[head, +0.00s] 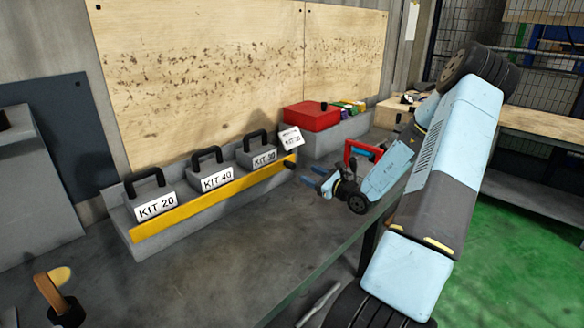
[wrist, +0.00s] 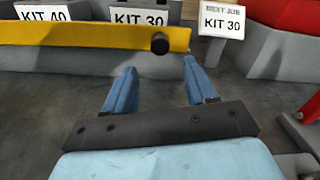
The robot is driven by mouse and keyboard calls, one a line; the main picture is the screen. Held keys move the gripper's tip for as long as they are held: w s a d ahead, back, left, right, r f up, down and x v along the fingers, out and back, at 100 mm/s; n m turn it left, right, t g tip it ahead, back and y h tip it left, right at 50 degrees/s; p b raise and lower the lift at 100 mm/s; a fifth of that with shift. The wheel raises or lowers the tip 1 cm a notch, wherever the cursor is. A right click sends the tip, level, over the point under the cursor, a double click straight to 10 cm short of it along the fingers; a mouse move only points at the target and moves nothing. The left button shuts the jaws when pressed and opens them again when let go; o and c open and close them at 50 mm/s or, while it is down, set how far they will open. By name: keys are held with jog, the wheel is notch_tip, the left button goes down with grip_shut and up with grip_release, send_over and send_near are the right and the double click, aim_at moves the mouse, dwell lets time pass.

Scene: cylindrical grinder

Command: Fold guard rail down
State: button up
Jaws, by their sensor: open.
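The yellow guard rail (head: 214,199) stands upright along the front of the kit rack, before the kit blocks. It has a black knob (head: 290,165) at its right end. In the wrist view the rail (wrist: 90,35) crosses the upper left, and its knob (wrist: 160,44) shows ahead of my gripper, between the lines of the two fingers. My gripper (head: 314,178) has blue fingers, apart and empty, just right of the knob in the head view. In the wrist view my gripper (wrist: 158,82) points at the rail's right end; whether the right fingertip touches it I cannot tell.
Behind the rail stand grey blocks with black handles, KIT 20 (head: 152,200), KIT 40 (head: 213,174) and KIT 30 (head: 259,155). A "NEXT JOB KIT 30" sign (wrist: 221,23) stands right of the rail. A red box (head: 311,116) sits behind. The bench before the rail is clear.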

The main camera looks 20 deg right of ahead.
aim_at(294, 169)
jog(key=x, duration=1)
jog(key=shift+r, duration=0.1)
jog(key=shift+s, duration=0.1)
grip_shut()
jog(key=shift+s+d+f+t+y, duration=0.1)
jog(key=shift+f+t+y, duration=0.2)
jog(key=shift+t, duration=0.5)
grip_release()
